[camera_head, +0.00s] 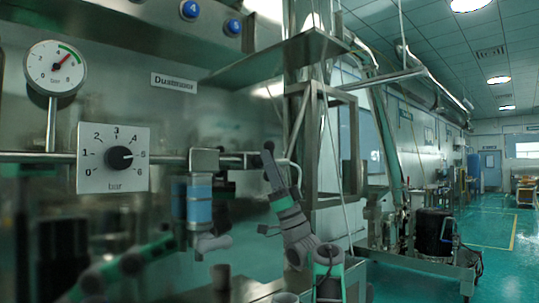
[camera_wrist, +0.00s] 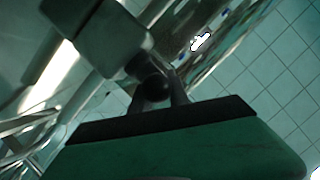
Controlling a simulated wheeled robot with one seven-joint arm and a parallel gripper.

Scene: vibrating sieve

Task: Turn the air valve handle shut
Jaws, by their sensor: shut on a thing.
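The air valve sits at the right end of the horizontal pipe (camera_head: 236,161), right of the blue-bowled filter (camera_head: 199,200) in the head view. A dark upright piece (camera_head: 268,160) at that pipe end looks like the valve handle, though it is hard to separate from my fingers. My gripper (camera_head: 277,184) reaches up to it from below and is shut on it. In the wrist view, my gripper's two dark fingers (camera_wrist: 163,97) close around a dark round part (camera_wrist: 157,87), which joins a grey block (camera_wrist: 90,35). The handle's exact angle is unclear.
A pressure knob panel (camera_head: 113,158) and a round gauge (camera_head: 55,68) are at the left. A metal shelf (camera_head: 275,58) overhangs the valve, with a steel frame (camera_head: 325,150) close on the right. Open green floor (camera_head: 500,235) lies farther right.

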